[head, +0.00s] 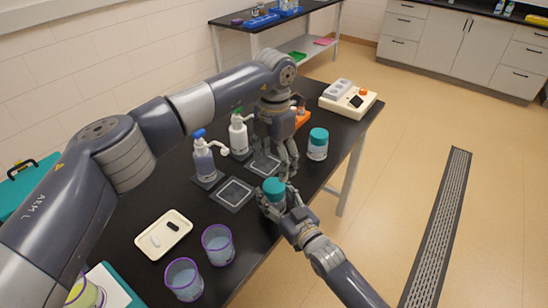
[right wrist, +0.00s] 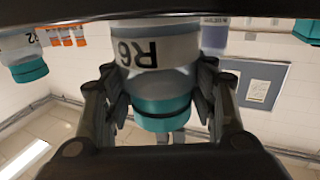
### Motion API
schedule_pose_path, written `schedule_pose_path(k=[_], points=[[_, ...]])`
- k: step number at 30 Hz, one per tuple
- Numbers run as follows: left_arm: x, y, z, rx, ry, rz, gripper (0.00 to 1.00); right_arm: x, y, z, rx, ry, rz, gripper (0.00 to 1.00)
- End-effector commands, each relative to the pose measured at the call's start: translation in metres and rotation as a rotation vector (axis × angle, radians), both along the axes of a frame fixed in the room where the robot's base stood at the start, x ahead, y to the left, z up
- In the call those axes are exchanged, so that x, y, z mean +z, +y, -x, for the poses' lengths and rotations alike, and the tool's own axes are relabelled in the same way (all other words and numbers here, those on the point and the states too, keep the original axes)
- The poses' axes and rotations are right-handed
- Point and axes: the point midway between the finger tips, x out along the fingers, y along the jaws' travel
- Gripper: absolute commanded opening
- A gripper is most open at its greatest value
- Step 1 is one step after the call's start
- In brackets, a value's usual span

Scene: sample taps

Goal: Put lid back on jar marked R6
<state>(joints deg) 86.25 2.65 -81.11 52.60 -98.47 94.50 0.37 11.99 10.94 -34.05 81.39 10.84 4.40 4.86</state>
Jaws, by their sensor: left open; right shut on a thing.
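The jar marked R6 (right wrist: 140,50) shows upside down in the right wrist view, with a white label, a bluish body and a teal lid (right wrist: 162,112) at its top end. In the head view the teal lid (head: 274,188) shows above my right gripper (head: 272,199), which is shut on the jar near the table's right edge. I cannot tell how firmly the lid is seated. My left gripper (head: 277,172) is open, pointing down just behind and above the lid. Two grey tips beyond the lid in the right wrist view (right wrist: 170,137) look like its fingers.
Another teal-lidded jar (head: 318,145) stands to the right. Two pump bottles (head: 205,160) (head: 239,135), a dark square mat (head: 233,194), a cream tray (head: 163,234) and two purple-rimmed cups (head: 218,244) (head: 184,279) stand left and in front. A cream device (head: 348,99) sits at the back.

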Motion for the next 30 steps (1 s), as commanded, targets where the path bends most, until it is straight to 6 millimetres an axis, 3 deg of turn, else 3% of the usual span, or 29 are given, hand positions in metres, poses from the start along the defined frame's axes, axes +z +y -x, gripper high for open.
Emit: schedule_pose_path(k=[30], points=[[0.0024,0.0005,-0.0019,1.68,0.0,0.003,0.7,0.0001,0.0001,0.0001,0.0,0.0,0.0,0.0]])
